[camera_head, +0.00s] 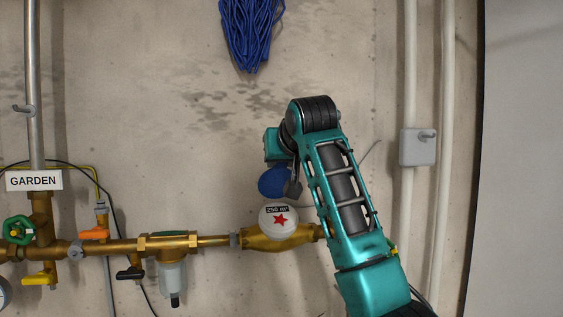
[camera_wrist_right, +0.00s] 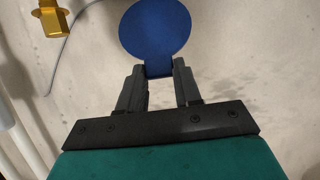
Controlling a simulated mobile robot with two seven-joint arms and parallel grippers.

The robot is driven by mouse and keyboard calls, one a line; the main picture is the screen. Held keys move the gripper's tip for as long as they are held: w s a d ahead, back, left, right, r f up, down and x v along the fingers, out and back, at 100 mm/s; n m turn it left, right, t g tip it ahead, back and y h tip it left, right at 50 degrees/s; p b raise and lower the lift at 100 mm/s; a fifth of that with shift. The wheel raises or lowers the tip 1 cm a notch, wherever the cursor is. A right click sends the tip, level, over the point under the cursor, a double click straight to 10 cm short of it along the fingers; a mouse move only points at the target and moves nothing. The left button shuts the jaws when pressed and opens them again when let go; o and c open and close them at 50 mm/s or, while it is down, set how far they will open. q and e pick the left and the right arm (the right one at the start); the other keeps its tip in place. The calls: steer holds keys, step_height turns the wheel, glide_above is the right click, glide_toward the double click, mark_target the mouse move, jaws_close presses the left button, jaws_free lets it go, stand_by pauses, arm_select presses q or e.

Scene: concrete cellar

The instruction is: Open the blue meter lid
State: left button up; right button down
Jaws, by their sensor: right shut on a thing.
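The blue meter lid (camera_head: 272,182) is a round disc. In the head view it stands raised above the white round meter face (camera_head: 278,222), which shows a red star and a black label. In the right wrist view the lid (camera_wrist_right: 155,38) lies just beyond my right gripper (camera_wrist_right: 158,74). The two dark fingers are shut on the lid's near edge. In the head view my right arm comes from the lower right and partly covers the lid's right side; its fingertips are hard to make out there. My left gripper is in neither view.
A brass pipe (camera_head: 210,241) runs along the wall, with a green wheel (camera_head: 18,230), an orange handle (camera_head: 95,235) and a clear filter bowl (camera_head: 173,279). Blue cord (camera_head: 251,32) hangs above. A grey box (camera_head: 418,147) and pale pipes stand at right.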

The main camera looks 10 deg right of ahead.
steer(key=shift+r, duration=0.2)
steer(key=c, duration=0.8)
jaws_free()
steer(key=shift+f, duration=0.15)
steer(key=shift+o, duration=0.2)
steer(key=b+v, duration=0.2)
steer(key=v, duration=1.1)
steer(key=shift+w, duration=0.15)
